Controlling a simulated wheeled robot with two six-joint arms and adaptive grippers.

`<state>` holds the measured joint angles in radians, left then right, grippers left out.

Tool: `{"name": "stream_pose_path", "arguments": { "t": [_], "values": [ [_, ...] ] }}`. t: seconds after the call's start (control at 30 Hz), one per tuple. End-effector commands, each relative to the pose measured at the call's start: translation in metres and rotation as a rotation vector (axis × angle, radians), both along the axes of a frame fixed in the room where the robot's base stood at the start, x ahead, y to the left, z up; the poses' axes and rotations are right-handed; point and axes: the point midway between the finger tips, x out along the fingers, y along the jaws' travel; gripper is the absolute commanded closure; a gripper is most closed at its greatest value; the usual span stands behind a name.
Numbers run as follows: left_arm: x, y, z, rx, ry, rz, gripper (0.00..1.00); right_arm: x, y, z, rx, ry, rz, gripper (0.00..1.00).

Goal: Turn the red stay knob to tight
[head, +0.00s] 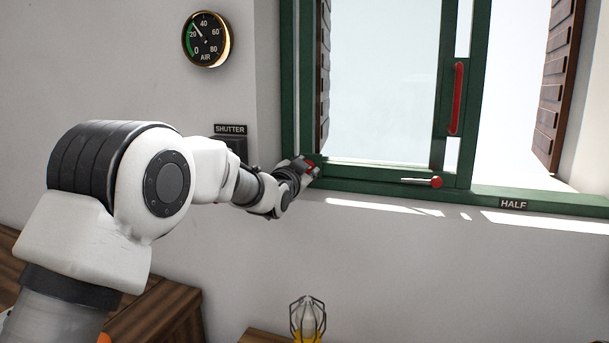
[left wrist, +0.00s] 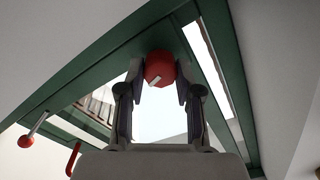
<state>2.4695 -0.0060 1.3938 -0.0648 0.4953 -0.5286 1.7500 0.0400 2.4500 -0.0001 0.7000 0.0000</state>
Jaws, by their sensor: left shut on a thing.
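The red stay knob (left wrist: 159,67) sits on the green window frame, between my left fingertips in the left wrist view. It has a white mark on its face. My left gripper (left wrist: 160,82) is shut on it, one finger at each side. In the head view the left gripper (head: 306,167) is at the frame's lower left corner. It hides most of the knob (head: 311,165) there. No tight or loose marking can be read beside the knob. My right gripper is in neither view.
A metal stay rod with a red ball end (head: 436,182) lies along the bottom of the window. A red handle (head: 456,98) is on the green sash. A HALF label (head: 513,204) is on the sill. A caged lamp (head: 308,318) stands below. Wall between is clear.

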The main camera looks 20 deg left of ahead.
Motion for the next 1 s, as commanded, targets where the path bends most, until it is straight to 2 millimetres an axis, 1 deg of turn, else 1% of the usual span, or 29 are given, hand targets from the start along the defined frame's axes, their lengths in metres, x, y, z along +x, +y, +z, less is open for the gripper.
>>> {"name": "stream_pose_path", "arguments": {
  "t": [0.03, 0.6, 0.8, 1.0],
  "values": [
    [0.000, 0.000, -0.003, 0.041, -0.003, 0.000, 1.00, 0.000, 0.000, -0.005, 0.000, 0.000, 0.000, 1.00],
    [0.000, 0.000, -0.001, 0.570, -0.024, 0.003, 1.00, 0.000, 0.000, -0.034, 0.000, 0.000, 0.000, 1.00],
    [0.000, 0.001, 0.000, 0.709, -0.029, 0.004, 1.00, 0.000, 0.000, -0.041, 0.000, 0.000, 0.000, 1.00],
    [0.000, 0.001, 0.002, 0.799, -0.033, 0.005, 1.00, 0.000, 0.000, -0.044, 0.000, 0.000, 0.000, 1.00]
  ]
}}
